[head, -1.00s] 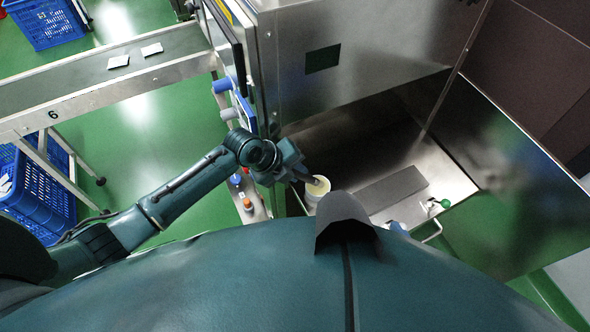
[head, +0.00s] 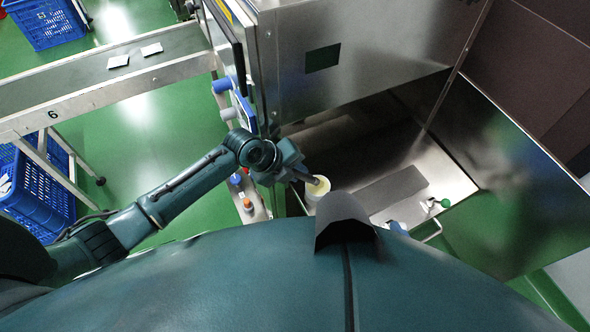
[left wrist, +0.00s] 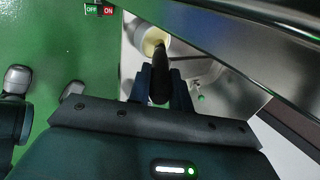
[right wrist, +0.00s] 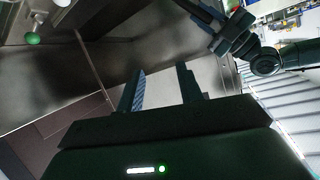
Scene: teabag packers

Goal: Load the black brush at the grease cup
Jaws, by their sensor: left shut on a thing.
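My left gripper (head: 293,170) is shut on the black brush (left wrist: 159,82), whose dark handle stands out between its fingers in the left wrist view. The cup also shows in the head view (head: 317,195), just beyond the gripper. The brush tip is at the grease; I cannot tell how deep it is. My right gripper (right wrist: 160,75) is open and empty in the right wrist view, with its fingers apart.
A steel machine cabinet (head: 330,60) stands behind the cup, with a steel panel on the right. A green knob (head: 445,203) is right of the cup. A conveyor (head: 100,75) with two white packets lies at left. Blue crates (head: 45,22) stand on the green floor.

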